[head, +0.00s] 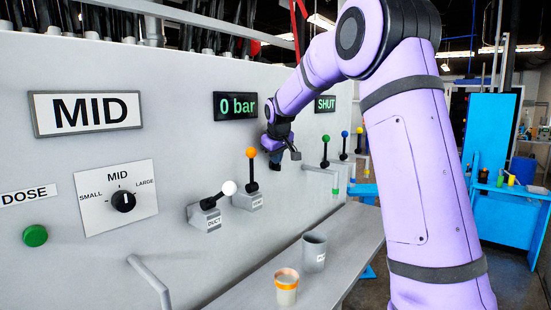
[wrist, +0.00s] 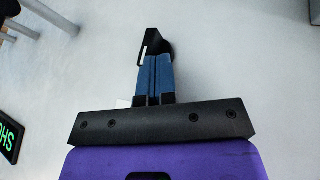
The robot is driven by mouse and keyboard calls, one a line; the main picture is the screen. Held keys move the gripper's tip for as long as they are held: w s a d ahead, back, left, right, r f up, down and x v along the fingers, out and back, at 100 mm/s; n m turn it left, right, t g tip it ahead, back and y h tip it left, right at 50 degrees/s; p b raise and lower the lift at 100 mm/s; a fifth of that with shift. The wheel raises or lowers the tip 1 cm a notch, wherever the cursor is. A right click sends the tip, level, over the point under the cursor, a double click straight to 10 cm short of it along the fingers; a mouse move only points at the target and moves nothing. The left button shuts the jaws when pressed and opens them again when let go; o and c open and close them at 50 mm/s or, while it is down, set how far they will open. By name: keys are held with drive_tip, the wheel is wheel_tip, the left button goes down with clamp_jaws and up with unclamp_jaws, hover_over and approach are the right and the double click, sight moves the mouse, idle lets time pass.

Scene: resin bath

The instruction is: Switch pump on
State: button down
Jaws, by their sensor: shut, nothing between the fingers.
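A lever with an orange ball (head: 251,152) stands upright on a grey base with a small label that I cannot read clearly. Beside it, a lever with a white ball (head: 229,188) leans right on a base marked DUCT. My gripper (head: 295,155) is to the right of the orange-ball lever, apart from it, close to the panel and below the display reading 0 bar (head: 236,106). In the wrist view, my gripper's blue fingers (wrist: 153,78) are together with nothing between them. A black piece (wrist: 153,46) shows at their tips against the pale panel.
Levers with a green ball (head: 325,139), blue ball (head: 345,134) and yellow ball (head: 360,131) stand farther right. A display reads SHUT (head: 325,104). A grey cup (head: 314,252) and orange-and-white cup (head: 286,288) stand on the ledge (head: 352,240). A handle (head: 150,278) sticks out at lower left.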

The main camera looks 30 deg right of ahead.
drive_tip(key=shift+d+r, duration=0.1)
drive_tip(key=shift+d, duration=0.05)
drive_tip(key=d+g+y, duration=0.1)
drive_tip(key=y, duration=0.1)
drive_tip(key=d+m+g+y, duration=0.1)
drive_tip(key=y, duration=0.2)
drive_tip(key=w+g+y, duration=0.1)
drive_tip(key=y, duration=0.2)
drive_tip(key=shift+w+d+r+m, duration=0.1)
drive_tip(key=shift+d+r+m, duration=0.15)
drive_tip(key=shift+d+m, duration=0.15)
drive_tip(key=shift+r, duration=0.15)
drive_tip(key=shift+r, duration=0.65)
